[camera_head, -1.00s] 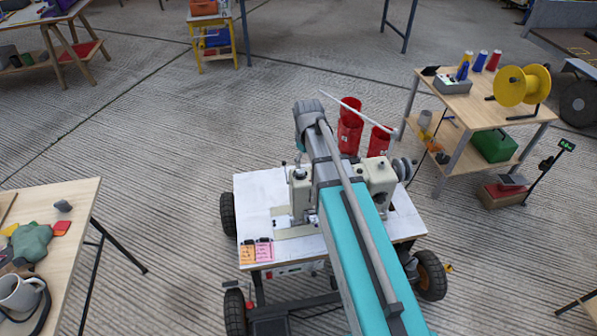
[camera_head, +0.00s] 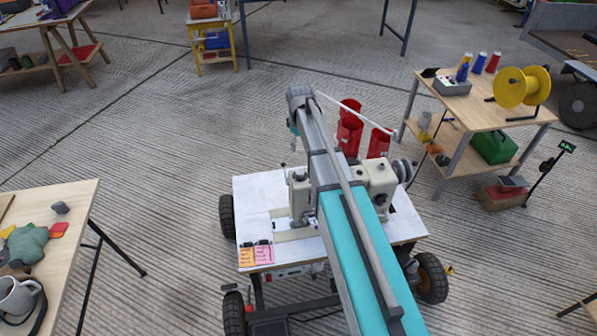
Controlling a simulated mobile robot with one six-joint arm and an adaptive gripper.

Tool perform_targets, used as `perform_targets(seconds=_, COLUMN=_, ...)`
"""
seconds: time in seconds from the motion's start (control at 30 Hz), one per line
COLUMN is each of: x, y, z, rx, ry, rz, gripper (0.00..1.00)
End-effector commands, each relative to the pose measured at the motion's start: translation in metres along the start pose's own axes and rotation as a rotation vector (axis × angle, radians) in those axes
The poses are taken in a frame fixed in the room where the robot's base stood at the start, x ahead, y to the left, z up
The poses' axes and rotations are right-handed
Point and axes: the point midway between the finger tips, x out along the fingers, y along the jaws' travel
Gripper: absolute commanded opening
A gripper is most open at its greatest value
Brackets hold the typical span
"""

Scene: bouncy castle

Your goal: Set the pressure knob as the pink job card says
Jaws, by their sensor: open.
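The pink job card (camera_head: 264,255) lies at the front left edge of the white sewing table (camera_head: 255,205), beside an orange card (camera_head: 246,257). Its writing is too small to read. The cream sewing machine (camera_head: 379,178) stands on the table, and its head (camera_head: 299,190) shows to the left of my arm. My arm covers the machine's middle. I cannot make out the pressure knob or its setting. My arm reaches over the machine, with its far joint above and beyond the head. My gripper cannot be made out; the arm hides it.
Red bins (camera_head: 349,135) stand behind the sewing table. A wooden bench (camera_head: 487,112) with a yellow reel (camera_head: 522,86) and thread cones is at the right.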

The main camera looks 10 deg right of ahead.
Motion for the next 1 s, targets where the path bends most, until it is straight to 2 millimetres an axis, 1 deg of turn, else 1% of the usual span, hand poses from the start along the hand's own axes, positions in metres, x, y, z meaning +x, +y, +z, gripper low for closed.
perform_targets(seconds=0.27, x=0.014, y=0.0, z=0.0, rx=0.0, ry=0.0, rz=0.0, gripper=0.81)
perform_targets(seconds=1.0, x=0.069, y=-0.001, z=-0.001, rx=-0.001, ry=0.0, rz=0.0, gripper=0.81)
